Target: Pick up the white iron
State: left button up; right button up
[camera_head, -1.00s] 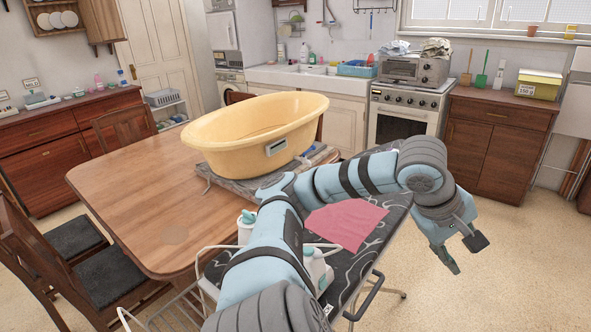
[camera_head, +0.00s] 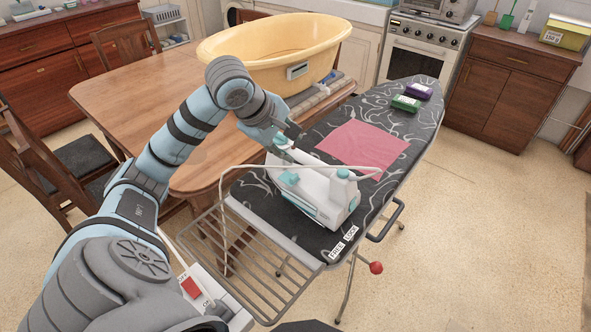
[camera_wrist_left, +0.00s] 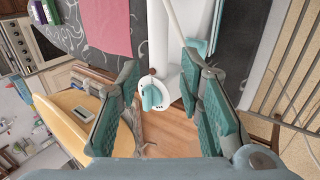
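The white iron (camera_head: 320,195) with teal parts stands near the front end of the dark patterned ironing board (camera_head: 388,150). Its white cord arcs over it. My left gripper (camera_head: 288,138) is at the iron's back left, close to its upper part, with the arm coming in from the left. In the left wrist view, its fingers (camera_wrist_left: 165,75) are spread apart. A white and teal part of the iron (camera_wrist_left: 158,95) shows between them. Whether the fingers touch it cannot be told. My right gripper is not in view.
A pink cloth (camera_head: 365,145) lies flat on the board behind the iron. A green box (camera_head: 405,103) and a purple box (camera_head: 418,91) sit at its far end. The yellow tub (camera_head: 250,50) stands on the wooden table (camera_head: 150,95). A wire rack (camera_head: 250,270) extends at the front.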

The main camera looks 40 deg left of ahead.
aim_at(308, 159)
pick_arm(q)
jog(key=x, duration=0.4)
jog(key=shift+s+d+f, duration=0.1)
jog(key=shift+d+f, duration=0.05)
jog(key=shift+d, duration=0.05)
jog(key=x, duration=0.4)
jog(key=d+x, duration=0.1)
jog(key=x, duration=0.2)
jog(key=shift+w, duration=0.2)
jog(key=shift+r, duration=0.2)
grip_shut()
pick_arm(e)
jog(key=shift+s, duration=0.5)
